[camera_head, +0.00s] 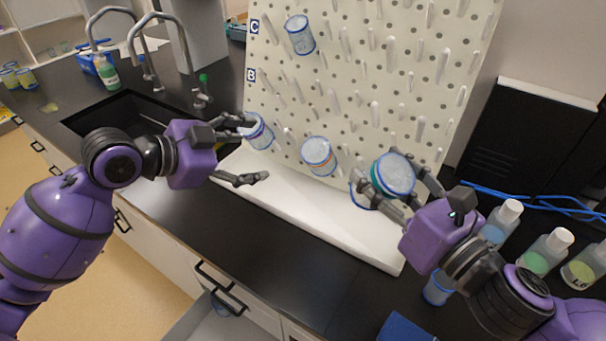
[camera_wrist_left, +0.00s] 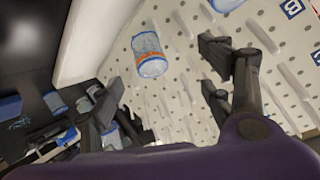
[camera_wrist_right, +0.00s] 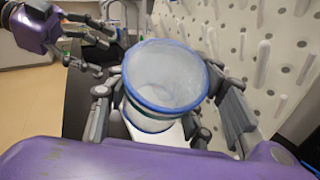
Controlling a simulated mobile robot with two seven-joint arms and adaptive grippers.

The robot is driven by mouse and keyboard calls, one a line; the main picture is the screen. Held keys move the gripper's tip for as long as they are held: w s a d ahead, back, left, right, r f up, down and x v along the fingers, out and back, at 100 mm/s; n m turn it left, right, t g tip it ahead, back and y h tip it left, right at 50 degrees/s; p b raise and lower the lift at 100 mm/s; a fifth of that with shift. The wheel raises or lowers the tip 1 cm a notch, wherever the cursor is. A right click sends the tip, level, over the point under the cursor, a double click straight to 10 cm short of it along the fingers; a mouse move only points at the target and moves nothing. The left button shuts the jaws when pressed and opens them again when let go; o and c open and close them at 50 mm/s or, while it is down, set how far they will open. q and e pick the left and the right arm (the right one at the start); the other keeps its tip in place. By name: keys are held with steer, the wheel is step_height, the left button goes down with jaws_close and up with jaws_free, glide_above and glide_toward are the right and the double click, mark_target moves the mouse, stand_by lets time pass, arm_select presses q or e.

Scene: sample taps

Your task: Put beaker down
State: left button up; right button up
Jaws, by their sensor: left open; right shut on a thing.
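A clear beaker with a blue rim and a green band (camera_head: 393,175) is held in my right gripper (camera_head: 400,184), in front of the lower right of the pegboard and above the white base tray (camera_head: 300,207). The right wrist view shows it (camera_wrist_right: 160,85) between the two fingers, open end toward the camera and looking empty. Part of another blue rim shows just behind it, mostly hidden. My left gripper (camera_head: 247,152) is open and empty beside a beaker (camera_head: 259,131) at the pegboard's lower left edge.
The white pegboard (camera_head: 350,80) carries an orange-banded beaker (camera_head: 318,155) and a high beaker (camera_head: 299,35). Capped bottles (camera_head: 545,250) and a small beaker (camera_head: 438,288) stand at right on the black counter. A sink (camera_head: 115,112) is at left. An open drawer (camera_head: 215,320) is below.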

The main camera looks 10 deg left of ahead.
mark_target(382, 183)
arm_select(q)
steer(key=s+d+r+m+g+h, duration=0.5)
steer(key=s+d+r, duration=0.1)
steer(key=s+d, duration=0.6)
steer(key=r+x, duration=0.1)
steer(key=x, duration=1.1)
steer(key=shift+w+d, duration=0.35)
steer(key=shift+d, duration=0.2)
steer(key=shift+h, duration=0.3)
steer(key=c, duration=1.1)
steer(key=shift+c, duration=0.5)
arm_select(e)
steer(key=o, duration=1.2)
